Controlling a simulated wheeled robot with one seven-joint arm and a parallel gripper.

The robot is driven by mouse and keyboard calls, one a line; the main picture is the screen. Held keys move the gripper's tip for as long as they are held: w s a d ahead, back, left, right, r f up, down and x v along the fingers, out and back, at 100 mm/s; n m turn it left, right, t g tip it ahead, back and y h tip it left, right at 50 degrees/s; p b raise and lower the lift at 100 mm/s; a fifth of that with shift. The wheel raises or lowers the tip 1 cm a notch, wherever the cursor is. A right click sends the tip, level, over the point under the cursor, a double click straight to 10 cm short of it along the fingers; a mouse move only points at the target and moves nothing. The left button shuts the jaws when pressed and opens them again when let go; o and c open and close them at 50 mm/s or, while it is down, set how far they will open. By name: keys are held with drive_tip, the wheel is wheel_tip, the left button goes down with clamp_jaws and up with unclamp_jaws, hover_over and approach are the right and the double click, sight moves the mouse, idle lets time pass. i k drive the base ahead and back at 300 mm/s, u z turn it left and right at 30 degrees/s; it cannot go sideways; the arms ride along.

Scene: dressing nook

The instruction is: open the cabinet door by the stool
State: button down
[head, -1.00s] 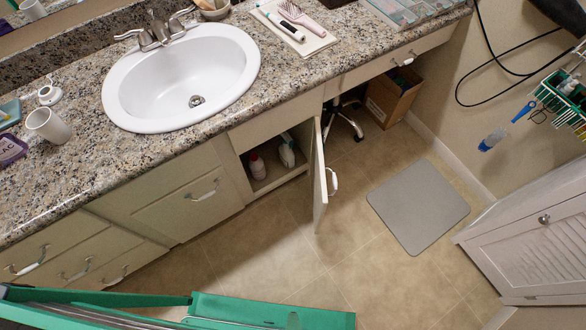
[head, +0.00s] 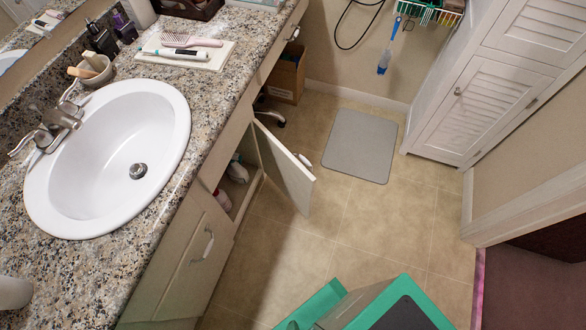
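The cabinet door (head: 286,168) is a cream panel under the counter, to the right of the sink. It stands open, swung out roughly square to the cabinet front, hinged on the side near the stool. Its white handle (head: 303,160) shows near the free edge. Inside the open cabinet (head: 248,190) are white bottles (head: 237,172), partly hidden. Of the stool, only a dark wheeled foot (head: 271,114) shows under the counter beyond the door; the rest is hidden. My gripper is out of view; green parts of my body show at the bottom, apart from the door.
A grey mat (head: 357,146) lies on the tiled floor beyond the door. A cardboard box (head: 286,78) stands under the counter's far end. A white louvered cabinet (head: 475,105) stands at the right. The floor between the door and the right doorway is clear.

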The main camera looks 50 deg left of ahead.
sight(288, 173)
drive_tip(key=u, duration=2)
drive_tip(key=k, duration=0.55)
drive_tip(key=u, duration=0.3)
drive_tip(key=i, duration=0.5)
drive_tip(key=z, duration=0.05)
